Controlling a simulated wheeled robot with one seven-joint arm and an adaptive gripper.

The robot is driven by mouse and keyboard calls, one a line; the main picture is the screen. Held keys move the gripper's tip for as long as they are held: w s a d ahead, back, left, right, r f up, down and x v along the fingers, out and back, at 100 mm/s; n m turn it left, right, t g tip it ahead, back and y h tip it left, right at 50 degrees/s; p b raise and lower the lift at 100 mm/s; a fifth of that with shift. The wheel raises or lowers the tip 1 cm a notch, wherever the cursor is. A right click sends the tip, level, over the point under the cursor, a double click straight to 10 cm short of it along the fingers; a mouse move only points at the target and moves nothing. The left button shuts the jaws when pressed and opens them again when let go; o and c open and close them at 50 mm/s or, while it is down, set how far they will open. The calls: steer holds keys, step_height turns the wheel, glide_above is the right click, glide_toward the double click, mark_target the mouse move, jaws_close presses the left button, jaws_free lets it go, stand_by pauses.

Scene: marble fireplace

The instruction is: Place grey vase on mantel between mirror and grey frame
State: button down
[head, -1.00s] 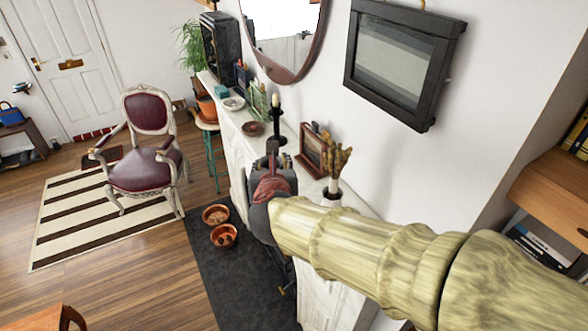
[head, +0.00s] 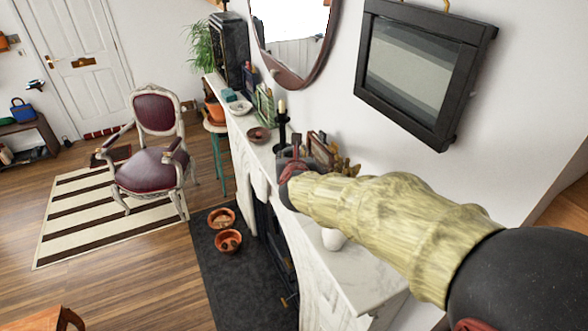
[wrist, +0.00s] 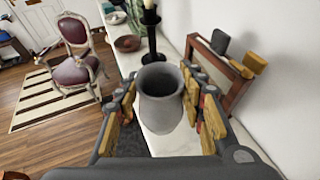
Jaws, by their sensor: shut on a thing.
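The grey vase (wrist: 160,108) is upright between the fingers of my gripper (wrist: 162,104) in the wrist view, with its open mouth facing up. My gripper (head: 287,168) is shut on it and held at the mantel (head: 372,268), near the black candlestick; in the head view the vase is mostly hidden by the gripper and arm. The round mirror (head: 327,50) hangs on the wall further along. The dark grey frame (head: 447,103) hangs to its right, above my arm. I cannot tell whether the vase touches the mantel.
A candlestick (head: 282,128), bowl (head: 259,134) and brown frame (wrist: 222,70) stand on the mantel close to my gripper. A white pot (head: 333,239) shows below my arm. Bare marble lies at the near end. Terracotta bowls (head: 228,241) are on the hearth.

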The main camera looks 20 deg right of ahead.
steer(key=w+f, duration=0.1)
steer(key=w+d+f, duration=0.1)
steer(key=shift+w+f, duration=0.15)
steer(key=shift+f, duration=0.25)
steer(key=f, duration=0.3)
steer(key=shift+w, duration=0.2)
steer(key=shift+s, duration=0.1)
steer(key=shift+f+b, duration=0.3)
steer(key=shift+b, duration=0.25)
steer(key=c, duration=1.1)
jaws_free()
